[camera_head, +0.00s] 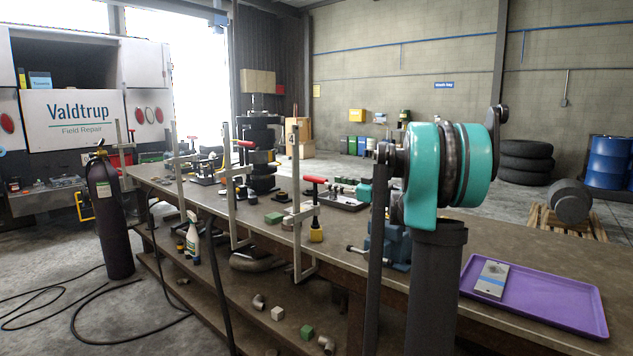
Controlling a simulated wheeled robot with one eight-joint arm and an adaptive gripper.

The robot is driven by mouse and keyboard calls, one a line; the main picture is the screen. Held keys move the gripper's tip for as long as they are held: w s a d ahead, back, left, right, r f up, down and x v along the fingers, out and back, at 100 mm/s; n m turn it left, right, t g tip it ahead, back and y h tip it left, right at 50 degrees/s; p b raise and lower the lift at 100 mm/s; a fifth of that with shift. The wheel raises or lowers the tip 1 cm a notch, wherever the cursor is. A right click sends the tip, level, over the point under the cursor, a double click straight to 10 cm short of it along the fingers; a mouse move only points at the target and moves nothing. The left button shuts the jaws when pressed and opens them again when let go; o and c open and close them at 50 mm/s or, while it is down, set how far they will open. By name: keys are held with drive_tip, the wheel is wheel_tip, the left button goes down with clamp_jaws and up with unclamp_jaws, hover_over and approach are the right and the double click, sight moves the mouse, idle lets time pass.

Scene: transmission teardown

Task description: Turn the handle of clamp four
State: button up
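Several clamps with upright grey bars stand along the front edge of the workbench (500,238). A second clamp (233,195) and a third clamp (180,180) stand farther left, also with red handles. A farther clamp (119,155) is at the bench's far end. My gripper is not in view. My teal-and-grey arm fills the right-centre, hiding part of the bench.
A blue vise (396,243) stands right of the nearest clamp, partly behind my arm. A purple tray (575,318) lies on the right of the bench. A spray bottle (192,240) and loose pipe fittings are on the lower shelf. A dark gas cylinder (108,220) and hoses are at left.

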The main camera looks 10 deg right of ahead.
sight(317, 183)
drive_tip(key=x, duration=0.9)
clamp_jaws()
